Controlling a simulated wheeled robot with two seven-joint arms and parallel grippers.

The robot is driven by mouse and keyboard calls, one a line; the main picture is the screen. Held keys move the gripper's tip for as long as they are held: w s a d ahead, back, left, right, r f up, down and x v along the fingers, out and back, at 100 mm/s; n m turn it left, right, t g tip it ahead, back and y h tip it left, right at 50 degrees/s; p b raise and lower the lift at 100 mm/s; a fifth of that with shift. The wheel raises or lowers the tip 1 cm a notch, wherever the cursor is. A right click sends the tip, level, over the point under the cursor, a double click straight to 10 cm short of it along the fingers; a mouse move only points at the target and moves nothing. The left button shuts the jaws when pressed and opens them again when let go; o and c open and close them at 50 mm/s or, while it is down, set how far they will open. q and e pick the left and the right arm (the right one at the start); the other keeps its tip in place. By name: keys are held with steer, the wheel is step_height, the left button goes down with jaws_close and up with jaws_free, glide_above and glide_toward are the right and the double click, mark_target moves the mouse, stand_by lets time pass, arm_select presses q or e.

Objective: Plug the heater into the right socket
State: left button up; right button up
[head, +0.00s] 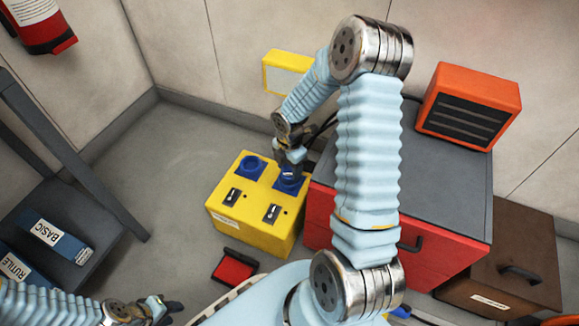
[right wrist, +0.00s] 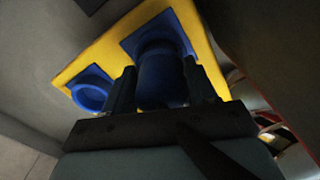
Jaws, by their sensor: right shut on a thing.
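The orange heater (head: 468,106) stands on the grey top of a red cabinet at the right. The yellow socket box (head: 243,230) sits on the floor left of the cabinet, with two blue sockets. The left socket (head: 251,167) is empty; it also shows in the right wrist view (right wrist: 92,91). My right gripper (head: 291,162) is shut on the blue plug (right wrist: 160,78), which is lined up at the right socket (head: 288,184). I cannot tell how deep the plug sits. My left gripper (head: 160,308) is low at the left, apparently open and empty, far from the box.
The red cabinet (head: 430,258) stands close beside the box on the right. Black switches (head: 272,213) are on the box top. A red and black object (head: 234,267) lies on the floor in front. A dark shelf with labelled packs (head: 55,240) is at the left.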

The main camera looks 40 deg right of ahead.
steer(key=shift+f+b, duration=0.45)
steer(key=shift+f, duration=0.15)
steer(key=o, duration=0.9)
step_height(320, 180, up, 9)
steer(key=p, duration=0.7)
steer(key=shift+f+p, duration=0.2)
steer(key=shift+p, duration=0.1)
step_height(320, 180, up, 3)
steer(key=shift+f+p, duration=0.2)
steer(key=shift+p, duration=0.9)
steer(key=shift+f, duration=0.1)
